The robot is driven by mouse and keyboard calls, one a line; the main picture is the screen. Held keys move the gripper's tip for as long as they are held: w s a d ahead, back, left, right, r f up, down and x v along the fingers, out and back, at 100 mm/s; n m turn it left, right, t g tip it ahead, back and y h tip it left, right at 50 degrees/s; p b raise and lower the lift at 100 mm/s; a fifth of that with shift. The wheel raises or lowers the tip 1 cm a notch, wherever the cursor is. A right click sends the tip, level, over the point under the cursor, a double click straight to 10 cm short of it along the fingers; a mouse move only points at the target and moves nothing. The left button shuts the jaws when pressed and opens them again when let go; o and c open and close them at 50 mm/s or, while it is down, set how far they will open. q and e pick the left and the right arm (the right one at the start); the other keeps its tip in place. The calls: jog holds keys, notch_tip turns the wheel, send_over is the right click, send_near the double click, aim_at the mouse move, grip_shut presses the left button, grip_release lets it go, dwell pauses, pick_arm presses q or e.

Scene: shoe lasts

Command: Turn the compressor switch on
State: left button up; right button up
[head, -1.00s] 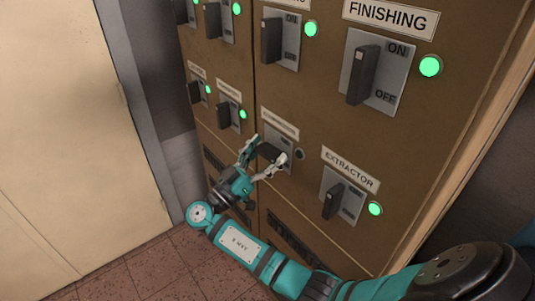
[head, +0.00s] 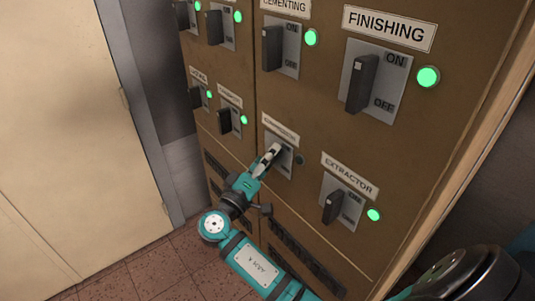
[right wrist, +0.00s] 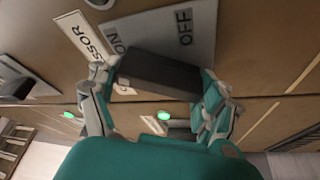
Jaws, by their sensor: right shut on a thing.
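The compressor switch is a dark handle on a grey plate (head: 285,162) marked ON and OFF, under a small white label. Its lamp (head: 300,160) is dark. My right gripper (head: 270,158) is at the plate and hides most of the handle in the head view. In the right wrist view the dark handle (right wrist: 160,74) lies between the two fingers, one at each end, with the label ending "SSOR" (right wrist: 82,37) beside the plate. The gripper is shut on it. My left gripper is not in view.
The extractor switch (head: 333,207) is close by at lower right, its lamp (head: 373,215) green. Several other switches with green lamps, including finishing (head: 360,84), stand out from the brown cabinet. A pale door (head: 70,120) is at left.

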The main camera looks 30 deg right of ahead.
jog(key=n+p, duration=0.1)
jog(key=n+y+p, duration=0.1)
jog(key=n, duration=0.1)
jog(key=n+p, duration=0.1)
jog(key=shift+r+y+p, duration=0.25)
jog(key=shift+y+p, duration=0.05)
jog(key=shift+p, duration=0.05)
jog(key=shift+w+f+n+y+p, duration=0.1)
jog(key=shift+f+n+y+p, duration=0.1)
jog(key=shift+n+p, duration=0.35)
jog(key=shift+f+n+y+p, duration=0.1)
jog(key=shift+n+y+p, duration=0.1)
jog(key=shift+n+p, duration=0.3)
jog(key=o, duration=1.1)
jog(key=v, duration=0.7)
jog(key=shift+a, duration=0.25)
